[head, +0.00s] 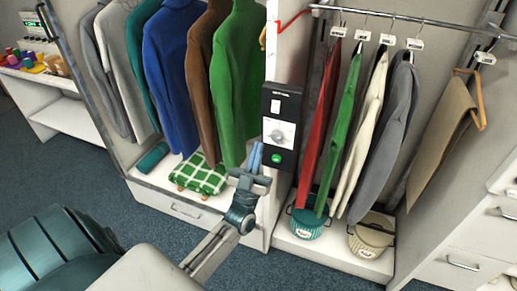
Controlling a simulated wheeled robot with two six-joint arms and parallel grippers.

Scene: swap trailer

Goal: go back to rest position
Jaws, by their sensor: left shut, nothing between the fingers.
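My left gripper (256,157) is in the middle of the head view, raised in front of the wardrobe. Its two slim blue fingers are shut together with nothing between them, pointing up. In the picture the fingertips lie just left of a black control panel (281,107) with a white switch, a round dial and a lit green button. I cannot tell whether the fingertips touch anything. My right gripper is out of view.
Sweaters, including a green one (238,80), hang in the left bay above a folded green checked cloth (198,176). Tagged garments hang from a rail in the right bay, above a teal basket (306,225) and a beige basket (371,236). Blue carpet (95,185) lies in front.

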